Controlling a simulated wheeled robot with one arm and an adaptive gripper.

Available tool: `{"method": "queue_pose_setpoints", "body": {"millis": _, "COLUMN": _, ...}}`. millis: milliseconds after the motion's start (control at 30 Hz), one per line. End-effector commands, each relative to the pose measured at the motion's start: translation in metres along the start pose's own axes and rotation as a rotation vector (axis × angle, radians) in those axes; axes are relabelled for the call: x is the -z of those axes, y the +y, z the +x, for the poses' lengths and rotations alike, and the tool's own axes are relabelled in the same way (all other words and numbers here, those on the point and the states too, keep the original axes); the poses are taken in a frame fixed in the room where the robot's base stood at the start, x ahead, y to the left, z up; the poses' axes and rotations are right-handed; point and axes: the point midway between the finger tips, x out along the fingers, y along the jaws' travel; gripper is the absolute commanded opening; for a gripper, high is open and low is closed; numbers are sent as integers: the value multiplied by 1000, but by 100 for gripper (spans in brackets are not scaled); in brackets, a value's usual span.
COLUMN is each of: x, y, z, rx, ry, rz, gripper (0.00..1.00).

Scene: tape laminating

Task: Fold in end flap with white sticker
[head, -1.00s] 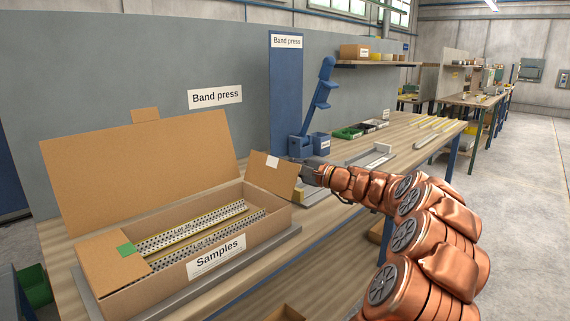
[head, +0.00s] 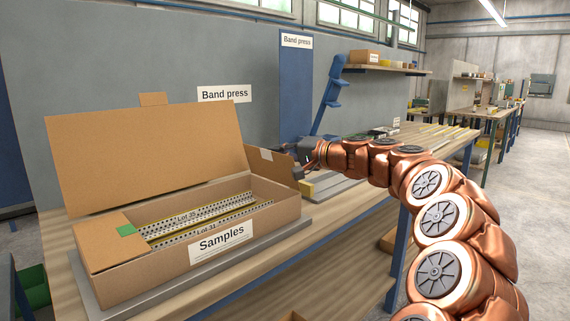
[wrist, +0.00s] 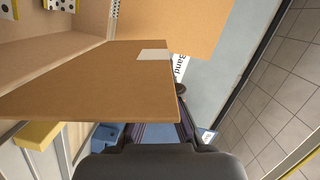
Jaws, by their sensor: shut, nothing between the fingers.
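The end flap (head: 282,166) with the white sticker (head: 266,155) stands up at the right end of the cardboard box (head: 283,217), in the head view. The flap also shows large in the wrist view (wrist: 90,88), with its white sticker (wrist: 153,55) near the far edge. My gripper (head: 300,160) is shut and empty, at the outer right side of the flap. In the wrist view the flap hides part of the fingers, so contact is unclear. The opposite flap with a green sticker (head: 126,230) lies folded in over the box's left end.
Perforated strips (head: 200,213) lie inside the box. The big lid (head: 150,155) stands open at the back. The box rests on a grey plate (head: 110,298) on the wooden bench. A blue band press (head: 330,95) stands behind my gripper.

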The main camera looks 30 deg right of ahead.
Motion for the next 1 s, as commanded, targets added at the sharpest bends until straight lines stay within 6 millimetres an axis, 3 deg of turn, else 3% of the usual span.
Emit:
{"method": "queue_pose_setpoints", "body": {"millis": 567, "x": -53, "y": 7, "z": 13, "rx": -129, "ry": -1, "rz": -537, "gripper": 0}}
{"method": "queue_pose_setpoints", "body": {"millis": 1000, "x": -85, "y": 26, "z": 21, "rx": -229, "ry": -3, "rz": -931, "gripper": 0}}
